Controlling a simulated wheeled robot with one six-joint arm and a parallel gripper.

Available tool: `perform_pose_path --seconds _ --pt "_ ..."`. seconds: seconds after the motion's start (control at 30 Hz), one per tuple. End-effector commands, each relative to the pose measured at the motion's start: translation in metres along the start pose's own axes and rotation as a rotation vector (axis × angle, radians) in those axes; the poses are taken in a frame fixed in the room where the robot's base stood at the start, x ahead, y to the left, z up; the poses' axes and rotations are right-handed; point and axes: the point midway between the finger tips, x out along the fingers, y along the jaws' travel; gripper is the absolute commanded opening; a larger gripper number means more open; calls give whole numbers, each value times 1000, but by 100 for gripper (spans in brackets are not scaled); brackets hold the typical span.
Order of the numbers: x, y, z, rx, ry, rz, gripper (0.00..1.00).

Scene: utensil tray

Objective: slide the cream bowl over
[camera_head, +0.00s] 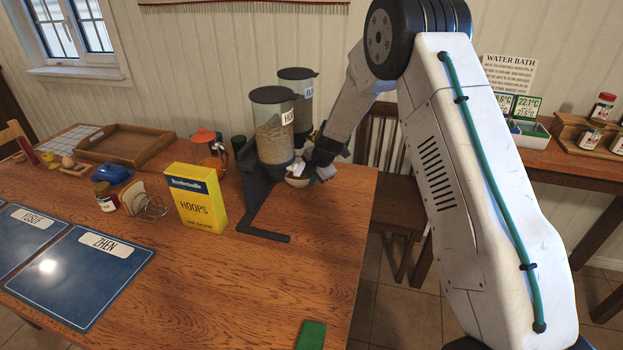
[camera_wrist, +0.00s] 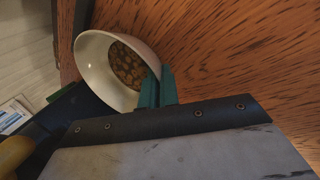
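The cream bowl (camera_wrist: 88,62) holds brown cereal pieces (camera_wrist: 127,66) and shows at the upper left of the wrist view. In the head view the bowl (camera_head: 297,182) is mostly hidden by my gripper, at the foot of the dispensers. My gripper (camera_head: 318,172) reaches down there from the right. In the wrist view its two green fingers (camera_wrist: 158,84) are close together at the bowl's right rim, one over the inside and one outside, and look closed on the rim.
Two cereal dispensers (camera_head: 273,128) on a dark stand (camera_head: 256,186) are close to my gripper. A yellow Hoops box (camera_head: 196,198) stands to the left. Blue placemats (camera_head: 82,272) lie at the front left. The table (camera_head: 250,290) is clear in front, apart from a green block (camera_head: 311,335).

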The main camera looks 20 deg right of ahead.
Motion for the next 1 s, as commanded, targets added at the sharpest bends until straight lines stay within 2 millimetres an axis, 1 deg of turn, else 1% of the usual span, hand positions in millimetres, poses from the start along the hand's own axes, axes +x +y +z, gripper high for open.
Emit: perform_pose_path --seconds 0.47,0.5,0.57,0.6,1.0 --pt "-1 -2 6 -11 4 1 0" --pt "-1 -2 6 -10 4 1 6" --pt "-1 -2 6 -10 4 1 22" --pt "-1 -2 6 -10 4 1 28" --pt "-1 0 3 -7 3 1 28"
